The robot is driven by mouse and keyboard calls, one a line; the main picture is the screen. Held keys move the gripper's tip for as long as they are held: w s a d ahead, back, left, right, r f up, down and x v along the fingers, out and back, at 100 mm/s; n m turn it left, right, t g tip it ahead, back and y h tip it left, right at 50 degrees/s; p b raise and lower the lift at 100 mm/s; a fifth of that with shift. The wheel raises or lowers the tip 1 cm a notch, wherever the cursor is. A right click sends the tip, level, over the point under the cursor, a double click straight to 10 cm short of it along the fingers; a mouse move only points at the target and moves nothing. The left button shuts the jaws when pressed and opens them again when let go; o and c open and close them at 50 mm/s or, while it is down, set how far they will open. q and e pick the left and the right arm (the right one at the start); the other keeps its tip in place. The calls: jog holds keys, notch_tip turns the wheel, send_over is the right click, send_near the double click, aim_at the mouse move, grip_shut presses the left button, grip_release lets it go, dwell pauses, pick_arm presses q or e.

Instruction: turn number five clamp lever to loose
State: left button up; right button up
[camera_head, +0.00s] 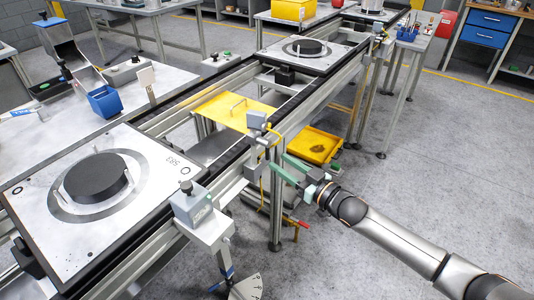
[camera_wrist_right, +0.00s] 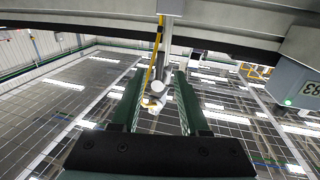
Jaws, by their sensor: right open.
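My right gripper (camera_head: 291,168) is open and empty, its two green fingers reaching left towards the conveyor's near rail. In the right wrist view the green fingers (camera_wrist_right: 158,105) stand apart, with a small pale fitting and a yellow cable behind the gap. A blue-tipped lever (camera_head: 221,280) hangs under the grey box by the near pallet, next to a white fan-shaped dial plate (camera_head: 245,288); the dial's marks are too small to read. A red-tipped lever (camera_head: 296,221) sits low beneath the rail, below my gripper. No clamp number five can be read. My left gripper is out of view.
The near pallet (camera_head: 150,147) carries a black disc (camera_head: 97,178); a second pallet (camera_head: 275,52) is farther along. A grey box with a knob (camera_head: 190,205) stands on the rail. A yellow tray (camera_head: 315,146) is below the rail. The floor at right is clear.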

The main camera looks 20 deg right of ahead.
aim_at(267, 154)
jog(key=shift+x, duration=3.1)
jog(key=shift+c, duration=0.2)
grip_shut()
